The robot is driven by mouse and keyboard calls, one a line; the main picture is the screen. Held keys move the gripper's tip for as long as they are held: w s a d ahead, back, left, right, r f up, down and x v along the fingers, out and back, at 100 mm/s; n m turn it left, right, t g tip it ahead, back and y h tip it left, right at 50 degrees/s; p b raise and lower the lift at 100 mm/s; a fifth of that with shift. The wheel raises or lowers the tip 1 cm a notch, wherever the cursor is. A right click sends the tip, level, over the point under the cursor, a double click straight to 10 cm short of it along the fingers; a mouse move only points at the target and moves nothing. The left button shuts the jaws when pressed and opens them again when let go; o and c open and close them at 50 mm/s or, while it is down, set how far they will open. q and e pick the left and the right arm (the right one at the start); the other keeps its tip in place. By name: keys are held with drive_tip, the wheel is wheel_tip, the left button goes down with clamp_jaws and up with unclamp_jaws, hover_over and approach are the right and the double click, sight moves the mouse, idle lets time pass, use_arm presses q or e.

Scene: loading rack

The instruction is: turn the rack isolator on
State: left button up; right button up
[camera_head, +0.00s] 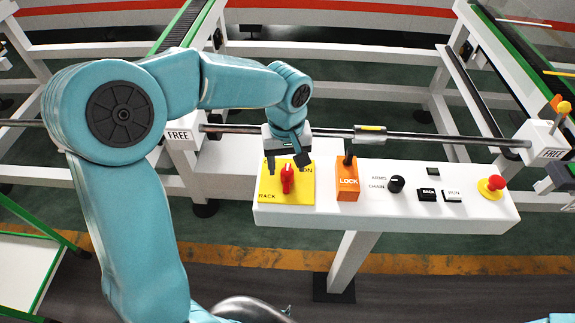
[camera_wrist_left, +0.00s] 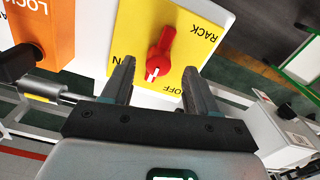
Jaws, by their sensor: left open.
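The rack isolator is a red rotary knob (camera_head: 287,179) on a yellow plate (camera_head: 304,190) at the left end of the white panel. In the left wrist view the red knob (camera_wrist_left: 161,54) has a white mark at its end, which points between the ON and OFF labels on the yellow plate (camera_wrist_left: 186,25). My left gripper (camera_head: 286,163) is open just behind the knob in the head view. In the left wrist view its two fingers (camera_wrist_left: 159,70) stand on either side of the knob's marked end, with gaps visible.
Right of the isolator are an orange LOCK block (camera_head: 347,182), a black selector (camera_head: 396,184), push buttons and a red emergency button (camera_head: 492,186). A metal bar (camera_head: 440,138) with FREE blocks at its ends runs behind the panel (camera_head: 385,216). Open floor lies in front.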

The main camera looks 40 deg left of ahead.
use_arm(q)
drive_tip(key=shift+s+a+f, duration=0.1)
drive_tip(key=shift+f, duration=0.8)
drive_tip(key=shift+w+f, duration=0.3)
drive_tip(key=shift+w, duration=0.05)
drive_tip(key=shift+s+r, duration=0.1)
drive_tip(key=shift+s, duration=0.1)
drive_tip(key=shift+c, duration=0.2)
drive_tip(key=c, duration=0.5)
drive_tip(key=shift+w, duration=0.1)
drive_tip(key=c, duration=0.5)
